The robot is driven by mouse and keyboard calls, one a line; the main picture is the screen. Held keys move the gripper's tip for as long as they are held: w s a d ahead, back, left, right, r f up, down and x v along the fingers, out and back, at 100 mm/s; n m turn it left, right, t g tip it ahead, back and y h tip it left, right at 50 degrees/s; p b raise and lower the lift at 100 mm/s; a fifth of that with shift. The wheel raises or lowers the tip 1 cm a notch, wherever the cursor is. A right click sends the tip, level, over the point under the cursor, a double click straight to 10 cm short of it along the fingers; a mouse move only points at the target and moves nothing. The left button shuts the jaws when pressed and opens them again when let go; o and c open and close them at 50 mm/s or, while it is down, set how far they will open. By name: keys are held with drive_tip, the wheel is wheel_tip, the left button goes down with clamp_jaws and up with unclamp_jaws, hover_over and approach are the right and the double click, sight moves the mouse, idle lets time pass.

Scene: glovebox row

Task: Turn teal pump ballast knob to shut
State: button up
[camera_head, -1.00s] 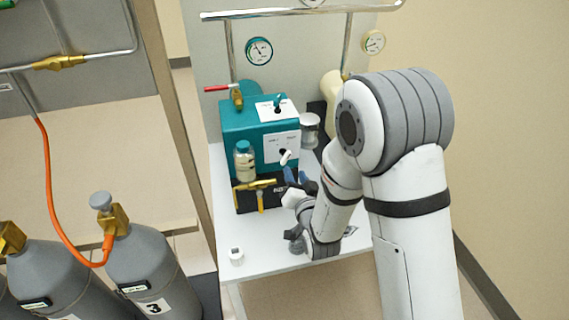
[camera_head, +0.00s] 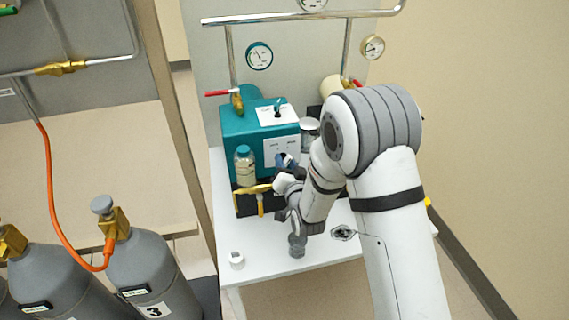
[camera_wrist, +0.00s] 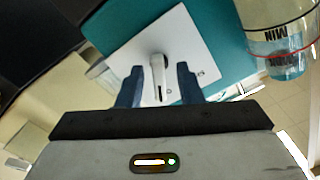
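The teal pump (camera_head: 243,127) stands on a white table. In the wrist view its front carries a white labelled plate (camera_wrist: 188,48) with a pale lever-shaped knob (camera_wrist: 158,72), whose pointer runs towards my palm. My gripper (camera_wrist: 158,86) is open, with one dark blue finger on each side of the knob. A gap shows between the knob and each finger. In the head view my gripper (camera_head: 285,162) covers the knob and part of the front plate (camera_head: 278,148). Another small knob (camera_head: 277,108) sits on a plate on top of the pump; the label text is unreadable.
A bottle (camera_head: 244,163) hangs at the pump's front left; it also shows in the wrist view (camera_wrist: 280,35), close to my right finger. A brass valve (camera_head: 258,190) sits below.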

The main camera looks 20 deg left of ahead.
clamp_jaws()
drive_tip(key=shift+a, duration=0.2)
drive_tip(key=shift+d+b, duration=0.1)
drive_tip(key=shift+b, duration=0.2)
drive_tip(key=shift+f+n+b, duration=0.1)
drive_tip(key=shift+n+b, duration=0.2)
drive_tip(key=shift+f+n+b, duration=0.1)
drive_tip(key=shift+n+b, duration=0.5)
drive_tip(key=shift+b, duration=0.3)
drive_tip(key=n+b, duration=0.3)
drive_tip(key=b, duration=0.1)
drive_tip(key=shift+r+n+b, duration=0.2)
drive_tip(key=shift+n+b, duration=0.3)
drive_tip(key=shift+b, duration=0.05)
